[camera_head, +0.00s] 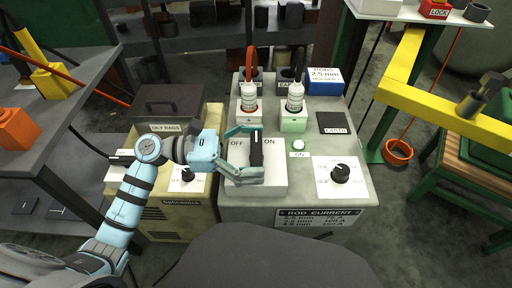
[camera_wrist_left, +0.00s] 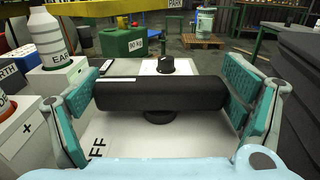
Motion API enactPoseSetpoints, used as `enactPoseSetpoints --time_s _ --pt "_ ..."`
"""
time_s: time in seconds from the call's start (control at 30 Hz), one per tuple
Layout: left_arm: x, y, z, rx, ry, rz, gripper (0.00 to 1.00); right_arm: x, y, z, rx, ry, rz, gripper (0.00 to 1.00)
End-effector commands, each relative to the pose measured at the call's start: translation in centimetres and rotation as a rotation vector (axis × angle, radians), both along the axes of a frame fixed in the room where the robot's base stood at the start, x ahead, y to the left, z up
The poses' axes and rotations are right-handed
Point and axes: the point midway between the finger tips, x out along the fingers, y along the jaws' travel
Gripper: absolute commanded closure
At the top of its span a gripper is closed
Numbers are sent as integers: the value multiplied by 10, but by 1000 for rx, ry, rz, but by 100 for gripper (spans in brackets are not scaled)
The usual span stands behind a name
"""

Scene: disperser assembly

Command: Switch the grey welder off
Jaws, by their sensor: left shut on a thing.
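The grey welder (camera_head: 228,209) stands at the middle of the head view. On its top is a white switch plate (camera_head: 272,182) marked OFF on the left and ON on the right. The black switch handle (camera_head: 256,150) stands upright in the picture between the two words. My left gripper (camera_head: 251,152) is over the plate, shut on the switch handle, with one finger at each end. In the left wrist view the black bar (camera_wrist_left: 160,93) spans between the two teal fingers. A pale green lamp (camera_head: 298,144) labelled ON sits right of the plate. My right gripper is not in view.
A black dial (camera_head: 341,173) and two cable plugs (camera_head: 249,97) are on the welder top. A beige machine (camera_head: 185,218) with an oily-rags box (camera_head: 170,103) stands left. A yellow beam (camera_head: 440,107) crosses at the right.

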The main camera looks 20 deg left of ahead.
Motion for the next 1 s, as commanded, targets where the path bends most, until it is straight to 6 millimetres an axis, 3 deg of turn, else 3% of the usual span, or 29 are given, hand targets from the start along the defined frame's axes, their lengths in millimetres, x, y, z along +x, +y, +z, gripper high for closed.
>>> enactPoseSetpoints --time_s 0.7,1.0 --pt "-1 0 3 0 2 407 36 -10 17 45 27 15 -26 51" --pt "0 0 1 0 1 504 36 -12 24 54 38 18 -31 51"
